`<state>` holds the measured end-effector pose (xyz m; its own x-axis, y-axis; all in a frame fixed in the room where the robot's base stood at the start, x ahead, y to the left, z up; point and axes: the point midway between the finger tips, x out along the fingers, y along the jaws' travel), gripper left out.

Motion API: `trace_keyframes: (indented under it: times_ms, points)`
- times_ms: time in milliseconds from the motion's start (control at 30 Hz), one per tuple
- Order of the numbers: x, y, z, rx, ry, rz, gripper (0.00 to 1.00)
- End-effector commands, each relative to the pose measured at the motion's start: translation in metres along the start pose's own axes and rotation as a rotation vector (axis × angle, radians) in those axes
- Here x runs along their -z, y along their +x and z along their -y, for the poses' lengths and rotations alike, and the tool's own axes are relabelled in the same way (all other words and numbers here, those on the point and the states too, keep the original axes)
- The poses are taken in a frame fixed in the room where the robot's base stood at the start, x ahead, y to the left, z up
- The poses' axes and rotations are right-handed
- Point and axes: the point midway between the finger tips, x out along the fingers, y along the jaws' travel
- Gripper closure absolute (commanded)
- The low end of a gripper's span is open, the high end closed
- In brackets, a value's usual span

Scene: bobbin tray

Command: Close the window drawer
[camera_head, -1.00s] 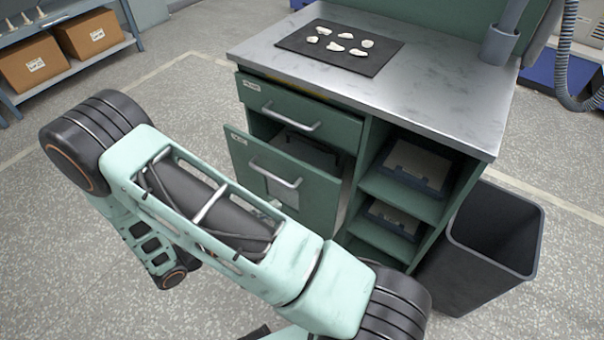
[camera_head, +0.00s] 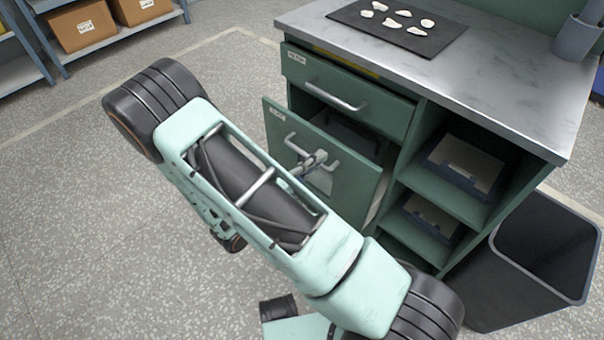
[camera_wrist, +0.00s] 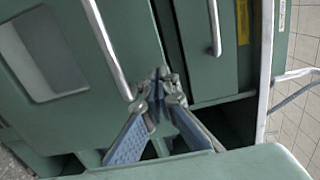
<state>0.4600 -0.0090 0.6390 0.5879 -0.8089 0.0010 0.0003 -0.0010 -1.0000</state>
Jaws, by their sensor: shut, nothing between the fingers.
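The window drawer (camera_head: 350,183) is the lower green drawer with a pale window in its front, and it stands pulled out from the cabinet. In the wrist view its front (camera_wrist: 75,20) fills the left side, with the window (camera_wrist: 40,55) and bar handle (camera_wrist: 108,45). My gripper (camera_head: 317,157) is at this front by the handle, partly overlapping it in the head view. In the wrist view my gripper (camera_wrist: 162,74) has its fingertips together and empty, just right of the handle's end. Whether it touches the front cannot be told.
The upper drawer (camera_head: 345,85), with its own bar handle, sits above and looks slightly out. Open shelves (camera_head: 450,205) with trays are at the right, beside a dark bin (camera_head: 520,275). A dark mat (camera_head: 425,42) with several pale pieces lies on the worktop. Floor at left is clear.

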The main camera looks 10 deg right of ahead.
Motion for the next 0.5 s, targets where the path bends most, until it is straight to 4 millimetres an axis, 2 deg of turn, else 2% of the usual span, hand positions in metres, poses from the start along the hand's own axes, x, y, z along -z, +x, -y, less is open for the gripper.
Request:
trace_keyframes:
  times_ms: [100,200,500]
  points:
    - [0.001,0.018,-0.002,-0.001,0.001,-0.003,1.00]
    - [0.001,0.026,-0.002,-0.001,0.000,-0.002,1.00]
    - [0.000,0.032,0.000,-0.001,0.000,0.001,1.00]
